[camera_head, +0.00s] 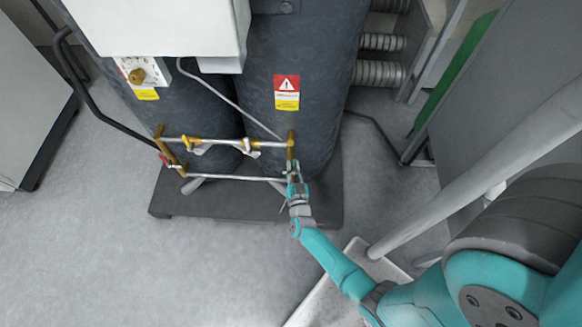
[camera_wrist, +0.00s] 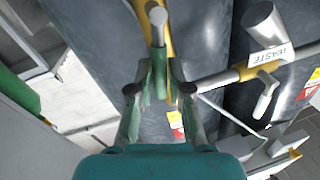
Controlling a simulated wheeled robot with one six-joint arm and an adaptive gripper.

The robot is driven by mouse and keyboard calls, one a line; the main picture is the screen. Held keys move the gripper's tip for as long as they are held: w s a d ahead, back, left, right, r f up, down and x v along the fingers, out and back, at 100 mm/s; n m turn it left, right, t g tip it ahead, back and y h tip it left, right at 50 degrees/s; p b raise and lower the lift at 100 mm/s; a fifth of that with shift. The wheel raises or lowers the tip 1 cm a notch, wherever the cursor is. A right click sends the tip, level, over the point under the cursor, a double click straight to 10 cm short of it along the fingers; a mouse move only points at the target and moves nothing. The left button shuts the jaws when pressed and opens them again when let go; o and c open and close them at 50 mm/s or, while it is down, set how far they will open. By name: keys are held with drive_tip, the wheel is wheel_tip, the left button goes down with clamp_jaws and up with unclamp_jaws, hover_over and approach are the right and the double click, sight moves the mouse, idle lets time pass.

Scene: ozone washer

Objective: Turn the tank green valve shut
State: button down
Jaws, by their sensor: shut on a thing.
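My gripper (camera_head: 294,184) is at the right end of the brass and steel pipework, low in front of the right dark tank (camera_head: 320,60). In the wrist view, my gripper (camera_wrist: 160,92) has its two fingers on either side of the green valve handle (camera_wrist: 161,74) and is shut on it. The handle sits below a brass pipe (camera_wrist: 166,40) with a pale round end. The fingers hide part of the handle, and its exact turn angle is hard to tell.
A red-handled valve (camera_head: 171,160) is at the pipework's left end. A WASTE-labelled pipe (camera_wrist: 270,55) and a pale valve handle (camera_wrist: 265,95) lie right of my gripper in the wrist view. The tanks stand on a dark base (camera_head: 240,205). Grey floor (camera_head: 90,240) is clear at left.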

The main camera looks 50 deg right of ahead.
drive_tip(key=s+d+f+m+h, duration=0.1)
drive_tip(key=f+m+h, duration=0.1)
drive_tip(key=m, duration=0.7)
drive_tip(key=s+d+f+m+g+h, duration=0.1)
drive_tip(key=s+f+m+h, duration=0.1)
drive_tip(key=m, duration=0.6)
drive_tip(key=shift+s+d+f+m, duration=0.2)
drive_tip(key=shift+d+f+m, duration=0.2)
drive_tip(key=shift+f, duration=0.45)
drive_tip(key=c, duration=1.1)
unclamp_jaws()
drive_tip(key=shift+a, duration=0.1)
